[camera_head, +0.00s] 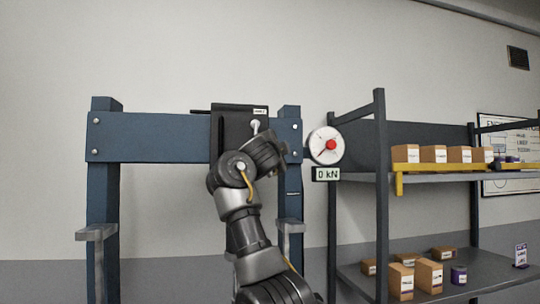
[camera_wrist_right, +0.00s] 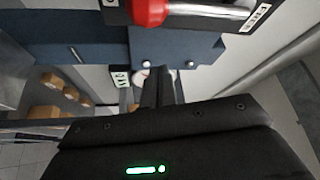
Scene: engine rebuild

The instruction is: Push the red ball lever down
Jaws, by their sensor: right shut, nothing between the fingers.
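The red ball (camera_wrist_right: 150,10) shows at the top edge of the right wrist view, partly cut off. A pale metal rod (camera_wrist_right: 208,9) runs right from it, in front of the black press head (camera_wrist_right: 116,12). My right gripper (camera_wrist_right: 159,72) is shut and empty, its fingers below the ball in that view, with a gap in the picture. In the head view the gripper (camera_head: 272,147) is in front of the right part of the black press head (camera_head: 226,130) and hides the ball. A short pale piece of lever (camera_head: 256,125) shows above it. My left gripper is not in view.
The blue press frame (camera_head: 150,137) has two posts and a crossbeam. A white dial (camera_head: 318,140) with a red centre and a display (camera_head: 326,174) reading 0 kN are right of it. A shelf rack (camera_head: 382,220) with boxes stands further right.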

